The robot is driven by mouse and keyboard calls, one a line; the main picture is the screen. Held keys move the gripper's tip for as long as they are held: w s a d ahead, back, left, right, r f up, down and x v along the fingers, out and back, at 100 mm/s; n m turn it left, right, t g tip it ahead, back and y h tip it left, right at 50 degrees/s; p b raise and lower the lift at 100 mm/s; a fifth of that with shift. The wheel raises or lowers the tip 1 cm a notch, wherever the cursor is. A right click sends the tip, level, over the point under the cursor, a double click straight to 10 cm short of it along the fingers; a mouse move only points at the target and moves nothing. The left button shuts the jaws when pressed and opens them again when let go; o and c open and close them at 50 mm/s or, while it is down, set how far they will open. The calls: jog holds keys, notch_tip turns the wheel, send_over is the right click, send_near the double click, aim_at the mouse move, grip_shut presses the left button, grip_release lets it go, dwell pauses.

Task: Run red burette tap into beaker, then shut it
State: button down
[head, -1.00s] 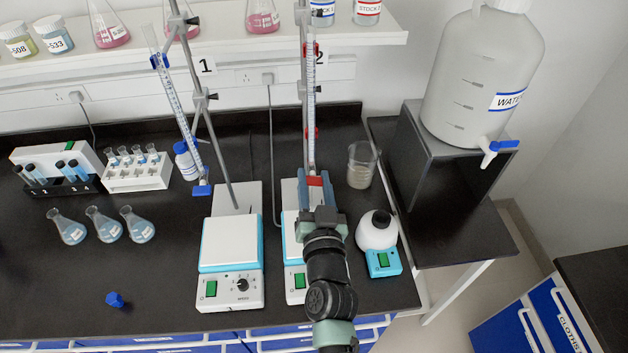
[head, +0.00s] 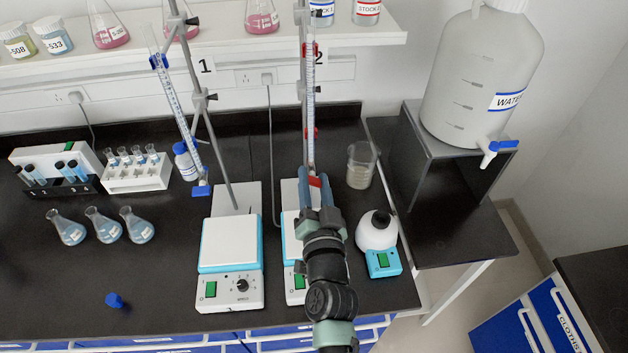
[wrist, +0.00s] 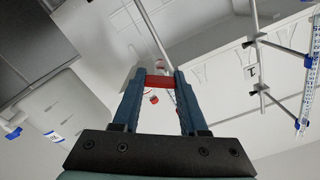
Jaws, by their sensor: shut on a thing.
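The red burette (head: 311,110) stands upright on the second stand, with red clips and a red tap (head: 314,182) low on it. My gripper (head: 315,186) is shut on the red tap, which also shows between the fingertips in the wrist view (wrist: 159,81). A glass beaker (head: 361,166) with pale contents stands on the bench, right of the burette and apart from it. My arm hides the burette's outlet and most of the right stirrer plate, so I cannot tell what stands under the tip.
A water tank (head: 485,75) sits on a raised stand. Several flasks (head: 103,225) stand at left.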

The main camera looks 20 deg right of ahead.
jog(key=shift+c, duration=2.2)
grip_release()
jog(key=b+v, duration=0.1)
jog(key=v, duration=1.2)
